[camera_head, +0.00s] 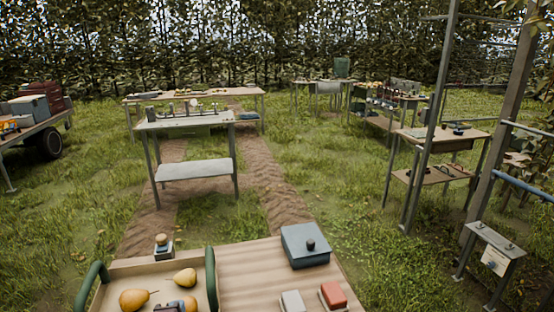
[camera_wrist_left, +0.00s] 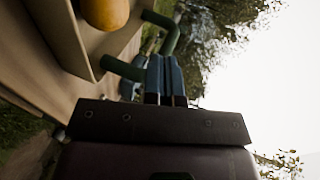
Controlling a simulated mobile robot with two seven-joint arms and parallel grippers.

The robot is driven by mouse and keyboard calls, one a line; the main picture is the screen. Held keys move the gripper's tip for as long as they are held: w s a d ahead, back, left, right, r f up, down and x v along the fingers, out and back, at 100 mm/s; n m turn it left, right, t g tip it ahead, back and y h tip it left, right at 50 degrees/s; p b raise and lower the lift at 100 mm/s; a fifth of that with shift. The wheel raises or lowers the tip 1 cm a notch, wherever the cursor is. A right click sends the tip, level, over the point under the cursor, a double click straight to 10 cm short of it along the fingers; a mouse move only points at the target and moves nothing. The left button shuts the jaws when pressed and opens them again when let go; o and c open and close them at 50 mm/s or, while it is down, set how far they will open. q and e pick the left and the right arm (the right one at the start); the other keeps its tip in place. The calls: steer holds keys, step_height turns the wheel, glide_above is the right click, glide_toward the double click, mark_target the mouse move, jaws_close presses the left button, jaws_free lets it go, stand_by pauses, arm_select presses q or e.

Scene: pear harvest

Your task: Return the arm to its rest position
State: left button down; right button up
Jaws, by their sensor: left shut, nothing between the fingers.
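My left gripper (camera_wrist_left: 165,78) shows in the left wrist view with its two blue-grey fingers together and nothing between them. Beside it are a tan tray wall (camera_wrist_left: 62,38) and a yellow-orange pear (camera_wrist_left: 105,12). In the head view, the tray (camera_head: 130,270) with green handles sits at the bottom left of the near table. It holds a pear (camera_head: 134,299) on the left and another pear (camera_head: 185,277) further back. A small dark shape at the bottom edge partly covers a third pear; I cannot tell what it is. My right gripper is in neither view.
The near table (camera_head: 245,270) carries a grey-blue box (camera_head: 305,246), a red-topped block (camera_head: 333,296) and a pale block (camera_head: 292,302). A small knobbed item (camera_head: 163,246) stands behind the tray. A grey workbench (camera_head: 190,122) stands beyond, over grass. Metal posts rise at right.

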arm_select(q)
steer(key=s+a+f+n+g+b, duration=0.1)
steer(key=s+f+n, duration=0.3)
steer(key=s, duration=0.3)
steer(key=s+a+f+n+g+h, duration=0.1)
steer(key=s+f+n, duration=0.4)
steer(key=s, duration=0.3)
steer(key=s+a+f+n+b, duration=0.1)
steer(key=s+f+n, duration=0.3)
steer(key=s, duration=0.4)
steer(key=shift+a+f+n+g+h+b, duration=0.15)
steer(key=shift+a+n+g+h+b, duration=0.25)
steer(key=shift+n, duration=0.3)
